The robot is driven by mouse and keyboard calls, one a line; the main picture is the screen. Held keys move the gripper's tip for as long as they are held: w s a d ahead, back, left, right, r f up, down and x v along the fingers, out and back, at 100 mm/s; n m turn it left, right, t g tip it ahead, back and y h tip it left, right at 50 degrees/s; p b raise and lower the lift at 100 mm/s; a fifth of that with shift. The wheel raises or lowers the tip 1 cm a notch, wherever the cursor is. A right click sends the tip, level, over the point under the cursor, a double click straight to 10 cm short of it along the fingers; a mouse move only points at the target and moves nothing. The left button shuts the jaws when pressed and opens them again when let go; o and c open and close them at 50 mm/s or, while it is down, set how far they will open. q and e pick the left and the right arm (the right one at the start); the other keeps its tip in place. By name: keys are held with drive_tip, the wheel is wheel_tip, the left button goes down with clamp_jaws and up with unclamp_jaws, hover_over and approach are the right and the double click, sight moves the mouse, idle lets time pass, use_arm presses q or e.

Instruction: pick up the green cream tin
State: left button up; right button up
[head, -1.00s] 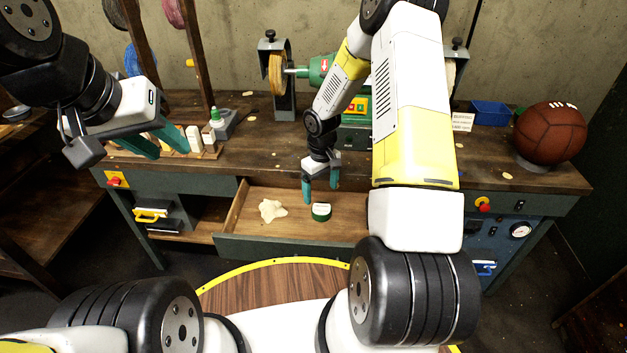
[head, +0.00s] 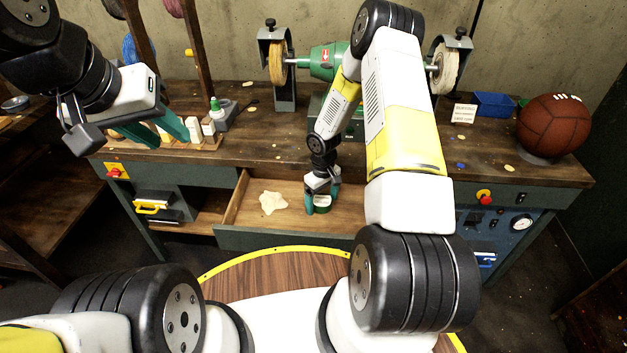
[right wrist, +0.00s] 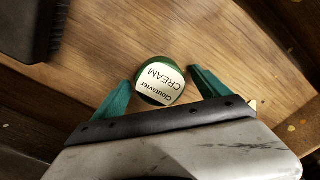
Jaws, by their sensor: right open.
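The green cream tin (head: 322,201) stands in the open wooden drawer of the workbench, partly hidden by my right gripper in the head view. In the right wrist view the tin (right wrist: 160,81) shows its white lid label reading "CREAM" and its green side. My right gripper (head: 323,203) is open and low in the drawer, with one green finger on each side of the tin. The right wrist view shows gaps between the fingers (right wrist: 163,92) and the tin. My left gripper (head: 160,135) is over the left part of the bench; its two green fingers look apart, with nothing between them.
A pale cloth-like piece (head: 272,202) lies in the drawer (head: 240,215) left of the tin. A dark brush-like thing (right wrist: 35,25) shows in the right wrist view. A grinder (head: 330,62), a blue bin (head: 494,104) and a leather ball (head: 553,127) stand on the bench.

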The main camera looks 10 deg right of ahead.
drive_tip(key=c, duration=1.6)
